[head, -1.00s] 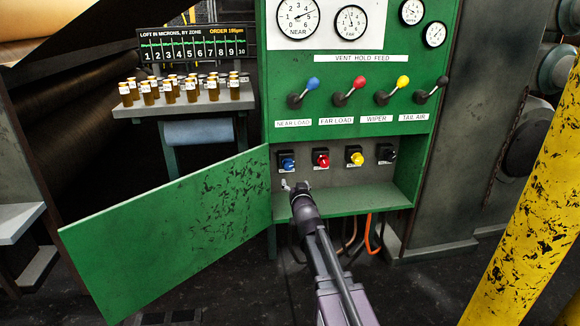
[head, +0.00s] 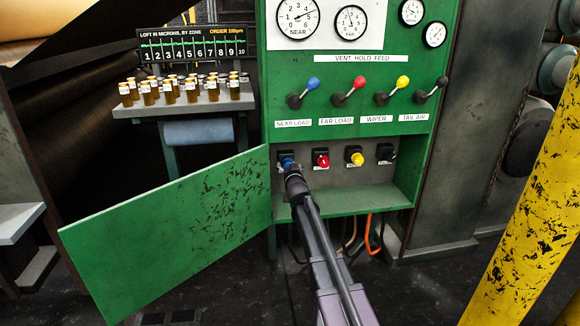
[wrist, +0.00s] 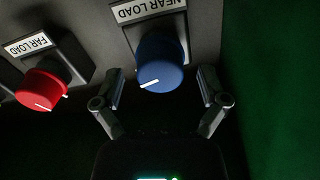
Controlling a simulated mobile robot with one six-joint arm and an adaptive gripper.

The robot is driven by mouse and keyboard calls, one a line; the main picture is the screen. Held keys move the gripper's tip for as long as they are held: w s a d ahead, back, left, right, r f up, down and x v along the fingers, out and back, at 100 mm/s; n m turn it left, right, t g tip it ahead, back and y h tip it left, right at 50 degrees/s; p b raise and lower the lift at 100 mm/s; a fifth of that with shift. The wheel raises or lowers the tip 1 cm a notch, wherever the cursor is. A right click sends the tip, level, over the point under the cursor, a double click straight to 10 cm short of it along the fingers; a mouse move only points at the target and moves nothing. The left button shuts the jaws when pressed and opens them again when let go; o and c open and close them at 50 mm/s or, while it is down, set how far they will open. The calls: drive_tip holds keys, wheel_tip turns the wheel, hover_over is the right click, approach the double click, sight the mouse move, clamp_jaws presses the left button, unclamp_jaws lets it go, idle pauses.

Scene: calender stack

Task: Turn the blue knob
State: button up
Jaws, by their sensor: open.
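The blue knob (wrist: 160,64) sits on a dark plate under a NEAR LOAD label, which looks upside down in the wrist view. Its white pointer line points toward the lower left there. My gripper (wrist: 161,88) is open, with one finger on each side of the blue knob and a visible gap on both sides. In the head view the blue knob (head: 286,161) is at the left of the row in the cabinet recess, partly hidden by my gripper (head: 291,168).
The red knob (wrist: 42,89) is close beside one finger. A yellow knob (head: 356,159) and a black knob (head: 386,154) are farther right. The open green door (head: 165,235) hangs left; a green side wall (wrist: 270,90) is close on the wrist view's right. Levers (head: 348,92) are above.

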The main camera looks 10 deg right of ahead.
drive_tip(key=shift+w, duration=0.4)
drive_tip(key=c, duration=1.1)
drive_tip(key=shift+n, duration=0.5)
drive_tip(key=shift+c, duration=0.2)
drive_tip(key=o, duration=1.1)
drive_tip(key=shift+o, duration=0.2)
drive_tip(key=shift+s, duration=0.1)
